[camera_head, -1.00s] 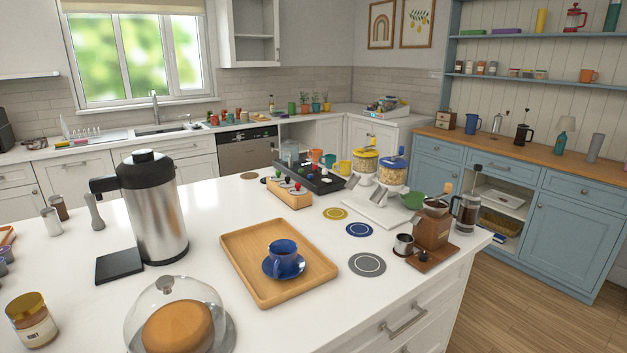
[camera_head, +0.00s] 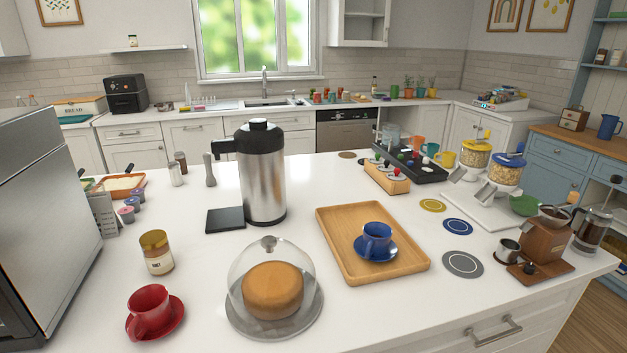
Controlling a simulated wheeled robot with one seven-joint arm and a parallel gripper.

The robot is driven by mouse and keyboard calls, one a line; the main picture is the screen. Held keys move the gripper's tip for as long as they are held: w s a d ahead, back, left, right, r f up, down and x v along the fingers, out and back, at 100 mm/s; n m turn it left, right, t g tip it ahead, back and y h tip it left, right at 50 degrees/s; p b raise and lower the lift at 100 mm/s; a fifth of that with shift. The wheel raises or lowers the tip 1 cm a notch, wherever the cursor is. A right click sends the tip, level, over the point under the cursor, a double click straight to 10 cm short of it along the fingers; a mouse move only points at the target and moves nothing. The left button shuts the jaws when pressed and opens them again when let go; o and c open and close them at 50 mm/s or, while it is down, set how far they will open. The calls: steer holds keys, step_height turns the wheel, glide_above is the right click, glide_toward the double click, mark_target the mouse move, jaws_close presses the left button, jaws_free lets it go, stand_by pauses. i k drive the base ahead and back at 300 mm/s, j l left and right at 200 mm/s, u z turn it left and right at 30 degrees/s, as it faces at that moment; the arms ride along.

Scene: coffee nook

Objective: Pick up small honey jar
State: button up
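A small honey jar (camera_head: 157,253) with a gold lid and a pale label stands upright on the white island counter. It is left of centre in the head view, behind the red cup and left of the glass dome. My gripper is not in view.
A red cup (camera_head: 150,309) on a saucer, a domed cake (camera_head: 273,290), a steel thermal jug (camera_head: 262,180) and a black pad (camera_head: 226,220) surround the jar. A large steel appliance (camera_head: 40,200) stands at the left. Bare counter lies around the jar.

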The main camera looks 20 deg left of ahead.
mark_target(158, 256)
steer(key=u, duration=1.35)
